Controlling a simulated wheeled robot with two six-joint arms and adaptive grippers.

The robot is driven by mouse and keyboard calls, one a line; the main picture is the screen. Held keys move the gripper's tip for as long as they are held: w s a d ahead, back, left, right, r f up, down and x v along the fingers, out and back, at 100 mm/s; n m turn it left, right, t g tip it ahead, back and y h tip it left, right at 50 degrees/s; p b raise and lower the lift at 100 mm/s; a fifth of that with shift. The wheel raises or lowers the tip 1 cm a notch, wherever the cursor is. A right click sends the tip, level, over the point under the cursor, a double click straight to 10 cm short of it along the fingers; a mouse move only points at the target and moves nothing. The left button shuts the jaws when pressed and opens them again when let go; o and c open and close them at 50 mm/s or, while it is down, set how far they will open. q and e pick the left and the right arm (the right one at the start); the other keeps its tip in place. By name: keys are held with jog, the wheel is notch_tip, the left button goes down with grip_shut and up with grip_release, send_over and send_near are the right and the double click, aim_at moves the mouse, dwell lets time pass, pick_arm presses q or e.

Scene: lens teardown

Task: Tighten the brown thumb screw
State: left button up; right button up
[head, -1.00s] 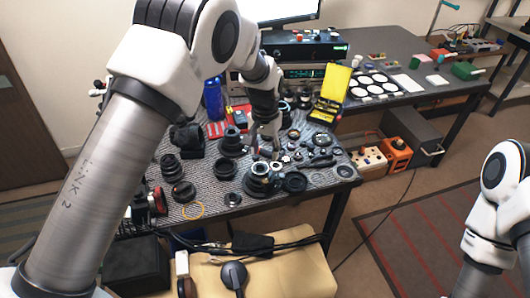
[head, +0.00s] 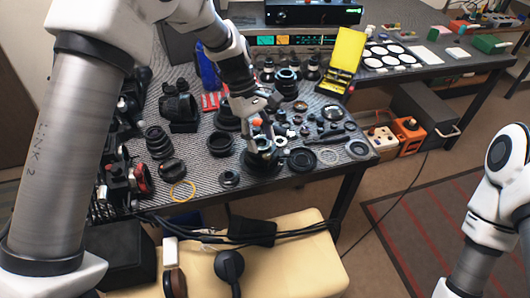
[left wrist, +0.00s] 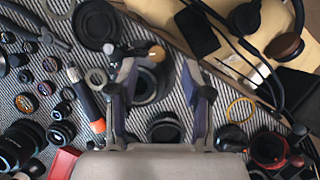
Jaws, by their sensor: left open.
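My left gripper (head: 264,136) is open and points down over a dark lens body (head: 262,162) near the front edge of the bench. In the left wrist view, the two fingers of this gripper (left wrist: 158,72) stand apart, with the lens body (left wrist: 150,82) between and beyond them. A small brown knob (left wrist: 156,53), which looks like the brown thumb screw, shows at the lens's rim, just past the fingertips. The fingers do not visibly touch it. In the head view I cannot make out the screw behind the gripper. My right gripper is out of view.
Loose rings and lens parts crowd the mat around the lens, including a dark ring (head: 302,159) at its right. An orange-handled tool (left wrist: 86,96) lies beside the left finger in the wrist view. A yellow ring (head: 182,191) lies at the front left. Cables hang below the bench's front edge.

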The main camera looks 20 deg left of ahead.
aim_at(267, 155)
pick_arm(q)
jog(key=f, duration=0.3)
jog(key=shift+w+d+f, duration=0.15)
jog(key=shift+d+f, duration=0.15)
jog(key=shift+f, duration=0.05)
jog(key=shift+s+d+f, duration=0.25)
jog(key=shift+d+f, duration=0.05)
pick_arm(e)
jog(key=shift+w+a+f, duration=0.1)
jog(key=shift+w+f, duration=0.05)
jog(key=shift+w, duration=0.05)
pick_arm(q)
grip_shut()
jog(key=shift+w+r+m+p, duration=0.15)
jog(key=shift+m+p, duration=0.25)
jog(key=shift+p, duration=0.25)
jog(key=shift+m+g+p, duration=0.6)
jog(key=shift+m+p, duration=0.3)
jog(key=shift+p, duration=0.1)
jog(key=shift+w+d+m+g+y+p, duration=0.1)
jog(key=shift+m+g+y+p, duration=0.2)
jog(key=shift+m+p, duration=0.4)
jog(key=shift+m+g+y+p, duration=0.1)
jog(key=shift+m+y+p, duration=0.3)
jog(key=shift+m, duration=0.5)
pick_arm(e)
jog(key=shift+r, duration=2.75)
